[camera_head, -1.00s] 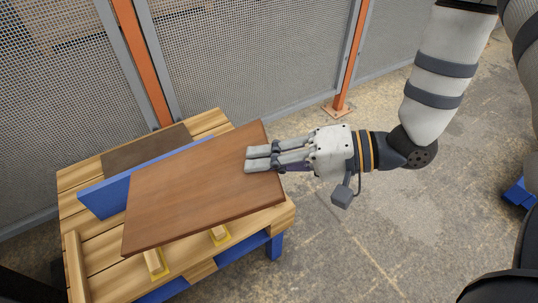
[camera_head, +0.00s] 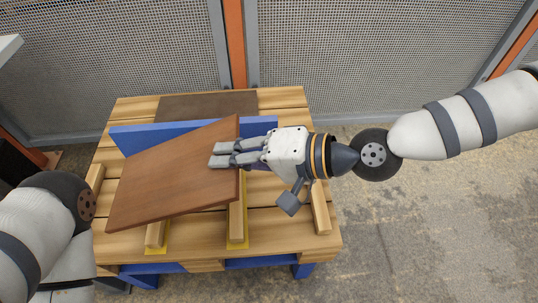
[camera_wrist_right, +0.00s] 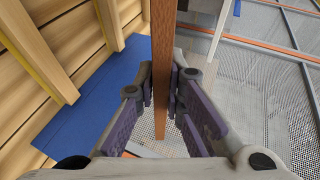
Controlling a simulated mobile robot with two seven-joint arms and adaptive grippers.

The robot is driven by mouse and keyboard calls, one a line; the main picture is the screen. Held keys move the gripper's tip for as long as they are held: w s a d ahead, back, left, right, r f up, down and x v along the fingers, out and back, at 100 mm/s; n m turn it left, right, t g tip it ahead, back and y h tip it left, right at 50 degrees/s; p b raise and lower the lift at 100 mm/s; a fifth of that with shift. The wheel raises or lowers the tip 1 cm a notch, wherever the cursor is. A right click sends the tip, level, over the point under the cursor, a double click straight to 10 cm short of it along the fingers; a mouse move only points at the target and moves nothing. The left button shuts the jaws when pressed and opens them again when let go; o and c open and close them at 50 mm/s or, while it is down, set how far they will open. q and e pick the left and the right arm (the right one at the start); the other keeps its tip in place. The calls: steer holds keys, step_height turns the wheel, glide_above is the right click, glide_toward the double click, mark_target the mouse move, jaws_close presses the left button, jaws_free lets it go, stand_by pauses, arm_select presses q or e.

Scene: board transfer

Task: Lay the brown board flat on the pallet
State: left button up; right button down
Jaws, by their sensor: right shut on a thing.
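The brown board (camera_head: 165,185) is held tilted over the slatted wooden platform (camera_head: 270,225) and partly covers the upright blue divider (camera_head: 135,135). My right gripper (camera_head: 222,155) is shut on the board's right edge from the right side. In the right wrist view the board (camera_wrist_right: 163,60) shows edge-on between the purple-padded fingers (camera_wrist_right: 162,108). I cannot tell whether the board touches the divider or the bars below it. The platform looks like the pallet, but I cannot be certain. My left arm shows at the left, with its gripper out of view.
Wooden bars (camera_head: 237,215) on yellow pads stand on the platform's front part, partly under the board. A dark brown flat panel (camera_head: 207,105) lies behind the divider. Mesh fencing (camera_head: 380,60) with orange posts stands behind. The floor to the right is open.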

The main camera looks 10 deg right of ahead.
steer(key=shift+a, duration=0.15)
steer(key=shift+f, duration=0.15)
arm_select(q)
steer(key=shift+g, duration=0.3)
steer(key=f+b, duration=0.1)
steer(key=s+f+b, duration=0.1)
steer(key=f+b, duration=0.2)
steer(key=b, duration=0.1)
steer(key=shift+s+f, duration=0.15)
steer(key=shift+s, duration=0.1)
arm_select(e)
step_height(320, 180, down, 7)
arm_select(q)
steer(key=shift+f+b, duration=0.25)
steer(key=shift+b, duration=0.05)
arm_select(e)
steer(key=shift+f, duration=0.25)
arm_select(q)
steer(key=shift+s, duration=0.1)
